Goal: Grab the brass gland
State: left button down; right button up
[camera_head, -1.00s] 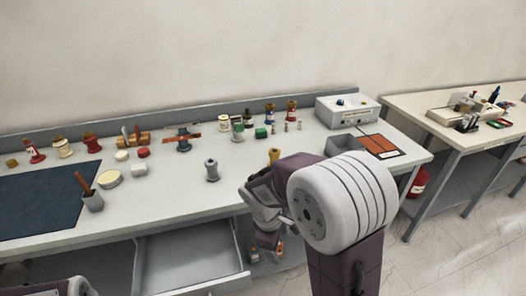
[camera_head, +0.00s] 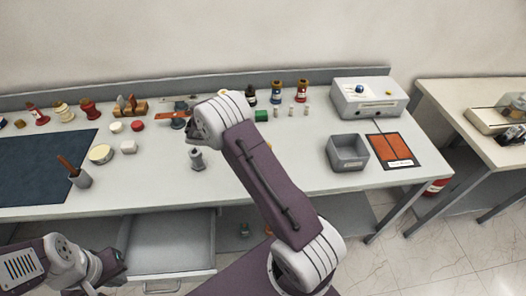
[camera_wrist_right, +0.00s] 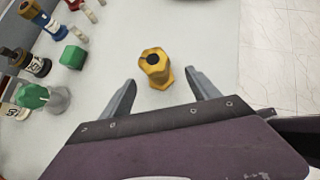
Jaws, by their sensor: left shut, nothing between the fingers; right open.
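The brass gland (camera_wrist_right: 155,66) stands on the light bench top in the right wrist view, a yellow hex-shaped piece with a dark hole in its top. My right gripper (camera_wrist_right: 160,80) is open, with one finger on each side of the gland and a gap to both; nothing is gripped. In the head view my right arm covers most of the gland's place, and the right fingers cannot be made out. My left gripper (camera_head: 104,268) is shut and empty at the lower left, in front of the bench near the open drawer.
A grey fitting (camera_head: 197,159) stands left of my right arm. A green block (camera_wrist_right: 73,57) and a green-topped part (camera_wrist_right: 34,96) stand left of the gland. A grey open bin (camera_head: 347,153) and a control box (camera_head: 368,98) are at the right. Bench right of the gland is clear.

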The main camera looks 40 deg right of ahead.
jog(key=p+x, duration=0.1)
jog(key=x, duration=0.4)
jog(key=shift+w+d+r, duration=0.1)
jog(key=shift+d+r, duration=0.1)
jog(key=p+x, duration=0.1)
jog(key=x, duration=0.3)
jog(key=shift+d+f+p, duration=0.25)
jog(key=shift+d+p, duration=0.05)
jog(key=shift+d+f, duration=0.15)
jog(key=c, duration=0.7)
pick_arm(q)
jog(key=r, duration=0.2)
jog(key=shift+w+d+r, duration=0.1)
jog(key=shift+d+r, duration=0.2)
jog(key=shift+d, duration=0.05)
pick_arm(e)
grip_shut()
